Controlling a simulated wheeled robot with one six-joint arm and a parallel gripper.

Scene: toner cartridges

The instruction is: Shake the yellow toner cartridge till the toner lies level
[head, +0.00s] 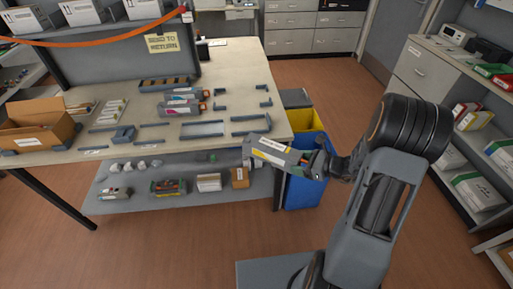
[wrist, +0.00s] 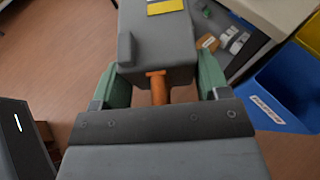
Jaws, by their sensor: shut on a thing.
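The yellow toner cartridge (head: 275,150) is a long grey body with a yellow and white label. My gripper (head: 318,163) is shut on its near end and holds it in the air off the table's right front corner, roughly level with a slight tilt. In the wrist view the cartridge (wrist: 158,40) runs away from my gripper (wrist: 160,88), with the green fingers on both sides of it. An orange part shows at its near end between the fingers. The toner inside cannot be seen.
The worktable (head: 225,155) carries two other cartridges (head: 182,105), grey holders and a cardboard box (head: 37,125). A blue bin (head: 303,190) and a yellow bin (head: 304,120) stand close to the held cartridge. Shelves (head: 480,150) line the right. Open floor lies in front.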

